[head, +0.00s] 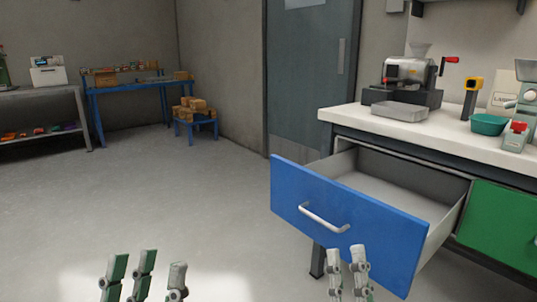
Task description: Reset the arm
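My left gripper (152,264) shows at the bottom left of the head view. Its fingers point up and stand apart with nothing between them, over the bare floor. My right gripper (346,255) shows at the bottom, right of centre. Its fingers point up with a narrow gap and nothing seen between them. In the picture it overlaps the lower front of the blue drawer (380,236), just below the drawer's handle (324,217). I cannot tell whether it touches the drawer. The rest of both arms is out of view.
The blue drawer is pulled out from the white-topped workbench (345,113); its visible inside is empty. A grey machine (410,75), a metal tray (399,110) and a teal bowl (488,124) stand on top. A green drawer (497,227) is at right. Floor (170,190) at left is clear.

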